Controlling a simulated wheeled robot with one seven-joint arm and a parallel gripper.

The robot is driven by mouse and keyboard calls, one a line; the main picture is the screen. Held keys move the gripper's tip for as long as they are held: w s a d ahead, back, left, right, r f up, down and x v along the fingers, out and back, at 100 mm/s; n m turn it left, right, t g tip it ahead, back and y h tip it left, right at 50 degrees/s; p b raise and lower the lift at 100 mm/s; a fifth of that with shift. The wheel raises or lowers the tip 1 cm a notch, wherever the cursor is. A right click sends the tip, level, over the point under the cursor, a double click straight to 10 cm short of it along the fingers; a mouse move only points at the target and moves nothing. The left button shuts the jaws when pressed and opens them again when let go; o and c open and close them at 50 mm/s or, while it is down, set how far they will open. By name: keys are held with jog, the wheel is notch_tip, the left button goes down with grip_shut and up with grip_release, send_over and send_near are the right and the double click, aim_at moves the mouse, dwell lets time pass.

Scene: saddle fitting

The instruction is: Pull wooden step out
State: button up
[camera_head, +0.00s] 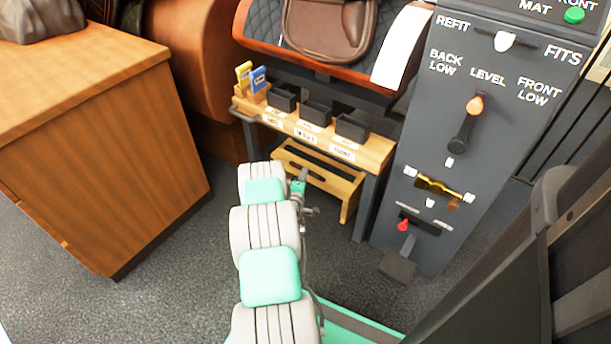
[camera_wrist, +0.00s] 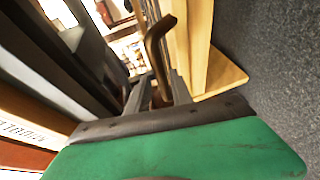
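The wooden step (camera_head: 322,172) is light wood with a long slot in its top. It stands on the floor under the bench, between the bench legs. Its near right leg shows in the head view. My gripper (camera_head: 310,212) is low in front of the step's left part, small and partly hidden by my arm. In the wrist view, pale wood that looks like the step (camera_wrist: 205,55) is at the right. My dark fingers (camera_wrist: 158,92) flank a brown bent rod (camera_wrist: 155,55); I cannot tell whether they grip it.
The wooden bench (camera_head: 376,150) above the step carries small black bins (camera_head: 316,114) and labels. A grey control panel (camera_head: 470,130) stands at the right, with a pedal (camera_head: 397,266) low down. A wooden cabinet (camera_head: 130,150) is at the left.

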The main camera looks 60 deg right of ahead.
jog(key=b+x, duration=0.1)
jog(key=x, duration=0.3)
jog(key=shift+w+d+f, duration=0.1)
jog(key=shift+d, duration=0.15)
jog(key=shift+c, duration=0.5)
grip_shut()
dwell(0.6)
